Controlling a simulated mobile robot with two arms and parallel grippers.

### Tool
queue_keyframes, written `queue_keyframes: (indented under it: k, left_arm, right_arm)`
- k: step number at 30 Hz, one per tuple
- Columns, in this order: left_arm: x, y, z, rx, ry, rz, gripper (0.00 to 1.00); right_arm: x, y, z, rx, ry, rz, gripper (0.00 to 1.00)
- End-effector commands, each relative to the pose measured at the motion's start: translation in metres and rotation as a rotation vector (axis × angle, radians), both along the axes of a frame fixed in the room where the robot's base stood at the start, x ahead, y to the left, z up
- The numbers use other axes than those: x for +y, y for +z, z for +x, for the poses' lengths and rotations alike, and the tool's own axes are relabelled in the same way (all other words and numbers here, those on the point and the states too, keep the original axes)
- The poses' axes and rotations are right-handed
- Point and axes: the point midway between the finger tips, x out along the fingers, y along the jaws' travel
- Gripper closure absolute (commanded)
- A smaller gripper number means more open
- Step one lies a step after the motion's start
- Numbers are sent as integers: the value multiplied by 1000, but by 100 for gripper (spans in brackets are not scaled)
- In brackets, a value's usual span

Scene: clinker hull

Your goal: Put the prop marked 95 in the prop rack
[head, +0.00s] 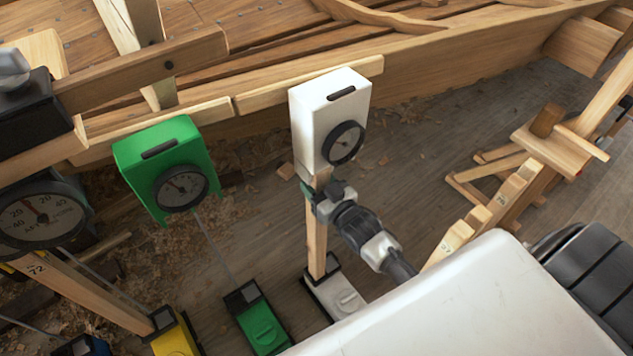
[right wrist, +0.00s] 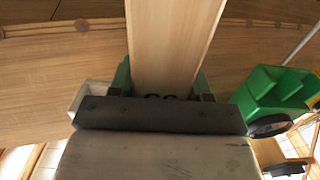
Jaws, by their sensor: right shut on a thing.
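My right gripper (head: 326,203) is shut around an upright wooden prop (head: 317,240). The prop stands between a white gauge box (head: 324,115) above, against the hull plank, and a white foot (head: 335,293) on the floor. In the right wrist view the prop (right wrist: 172,45) runs up between the jaws of the gripper (right wrist: 163,88). Dark marks on it are half hidden by the gripper, so I cannot read its number surely. At the right is a stepped wooden rack (head: 483,220) with small numbers on it. My left gripper is not in view.
A green gauge box (head: 165,165) and its green foot (head: 262,325) are left of the held prop. A prop marked 72 (head: 80,290) slants to a yellow foot (head: 175,335). The wooden hull (head: 420,75) crosses above. Bare floor (head: 420,150) lies between hull and rack.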

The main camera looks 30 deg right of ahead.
Motion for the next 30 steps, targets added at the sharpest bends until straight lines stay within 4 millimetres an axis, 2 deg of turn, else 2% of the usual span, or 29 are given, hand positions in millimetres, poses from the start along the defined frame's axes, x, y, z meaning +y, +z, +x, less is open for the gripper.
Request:
queue_keyframes:
  k: [18,30]
  left_arm:
    - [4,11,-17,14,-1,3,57]
    - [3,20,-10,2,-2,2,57]
  right_arm:
    - [-4,3,-29,-5,0,0,98]
    - [-7,3,-47,-4,0,0,98]
